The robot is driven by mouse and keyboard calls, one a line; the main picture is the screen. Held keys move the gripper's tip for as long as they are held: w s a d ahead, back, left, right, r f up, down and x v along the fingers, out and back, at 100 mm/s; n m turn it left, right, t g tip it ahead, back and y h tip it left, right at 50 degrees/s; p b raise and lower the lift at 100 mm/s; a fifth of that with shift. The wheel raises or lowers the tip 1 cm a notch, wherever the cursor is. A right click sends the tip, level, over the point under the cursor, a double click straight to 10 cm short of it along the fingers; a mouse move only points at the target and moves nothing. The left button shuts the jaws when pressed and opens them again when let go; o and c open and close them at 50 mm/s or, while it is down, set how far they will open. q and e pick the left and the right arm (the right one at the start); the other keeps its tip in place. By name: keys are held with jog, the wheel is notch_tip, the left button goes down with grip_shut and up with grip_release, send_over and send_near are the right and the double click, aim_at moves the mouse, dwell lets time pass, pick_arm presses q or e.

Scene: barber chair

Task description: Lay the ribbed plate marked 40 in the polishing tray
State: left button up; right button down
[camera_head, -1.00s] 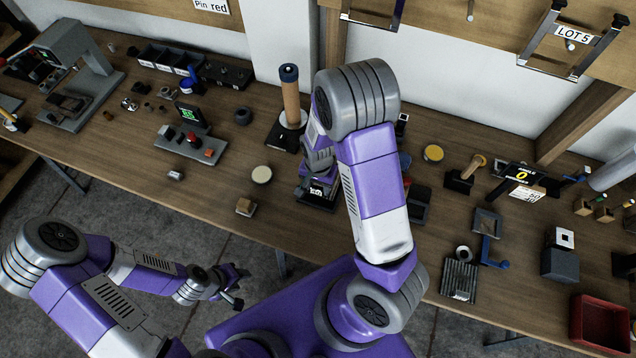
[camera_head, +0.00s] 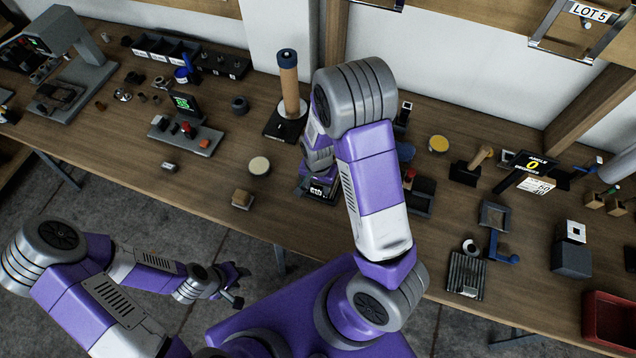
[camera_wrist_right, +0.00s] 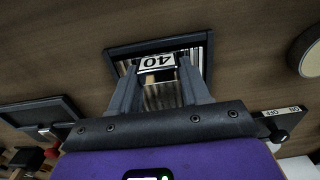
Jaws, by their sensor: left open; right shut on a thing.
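The plate marked 40 (camera_wrist_right: 157,63) is between the fingers of my right gripper (camera_wrist_right: 160,84), which is shut on it. Its white label faces the right wrist camera, and light and dark ribs show beside and below it. The polishing tray (camera_wrist_right: 160,45), a dark-rimmed frame on the bench, lies directly beyond the plate. I cannot tell whether the plate touches the tray floor. In the head view my right gripper (camera_head: 318,189) is low over the bench, partly hidden by my arm. My left gripper (camera_head: 236,286) is open and empty, in front of the bench edge.
A round pale disc (camera_head: 259,166) and a small tan block (camera_head: 242,199) lie left of my right gripper. A post with a wooden roller (camera_head: 289,90) stands behind. A dark open tray (camera_head: 421,197) is to the right, and a grey ribbed piece (camera_head: 466,274) lies further right.

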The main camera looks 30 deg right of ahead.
dwell(0.3)
jog(key=shift+c, duration=2.3)
grip_release()
jog(key=shift+r, duration=0.1)
notch_tip(320, 180, up, 8)
jog(key=shift+f+p, duration=0.25)
jog(key=shift+p, duration=0.85)
